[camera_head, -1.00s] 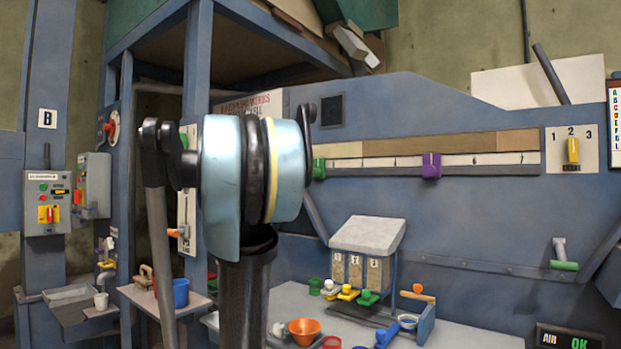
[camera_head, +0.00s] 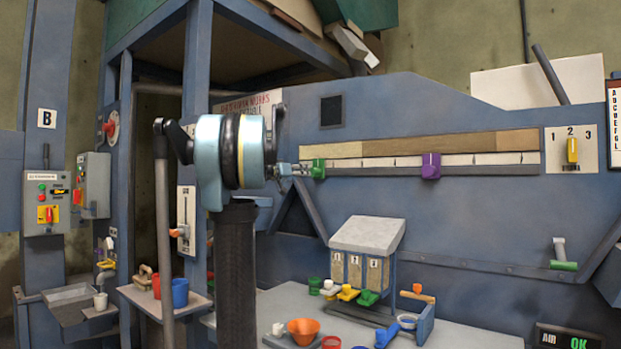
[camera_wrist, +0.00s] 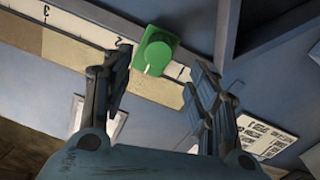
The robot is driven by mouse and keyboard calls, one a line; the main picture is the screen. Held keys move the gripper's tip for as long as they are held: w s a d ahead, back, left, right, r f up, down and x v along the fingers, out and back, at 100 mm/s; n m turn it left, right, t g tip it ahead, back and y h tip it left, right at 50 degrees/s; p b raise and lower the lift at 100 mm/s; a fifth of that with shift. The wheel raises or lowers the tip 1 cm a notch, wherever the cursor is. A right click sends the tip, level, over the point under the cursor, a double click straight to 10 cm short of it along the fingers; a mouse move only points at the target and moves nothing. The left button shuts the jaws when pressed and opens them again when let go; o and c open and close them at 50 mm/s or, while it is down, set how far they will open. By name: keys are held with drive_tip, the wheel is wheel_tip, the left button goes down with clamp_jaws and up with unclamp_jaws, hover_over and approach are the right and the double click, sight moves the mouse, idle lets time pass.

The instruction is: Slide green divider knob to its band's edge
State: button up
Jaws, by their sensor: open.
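The green divider knob (camera_head: 318,169) sits near the left end of the slotted scale strip (camera_head: 400,160) on the blue panel. A purple knob (camera_head: 431,166) sits farther right on the same strip. My gripper (camera_head: 291,170) is just left of the green knob in the head view, small and partly hidden by my arm. In the wrist view my gripper (camera_wrist: 165,90) is open, with a finger on either side below the green knob (camera_wrist: 157,52). The knob lies just beyond the gap between the fingertips, and contact cannot be told. A white mark shows on the knob.
Tan and brown bands (camera_head: 440,145) run above the strip. A yellow selector (camera_head: 572,150) marked 1 2 3 is at right. Below, a bench (camera_head: 450,330) holds a grey-topped sample box (camera_head: 367,235), cups and an orange bowl (camera_head: 304,330).

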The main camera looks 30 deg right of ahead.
sight(313, 174)
drive_tip(key=x, duration=1)
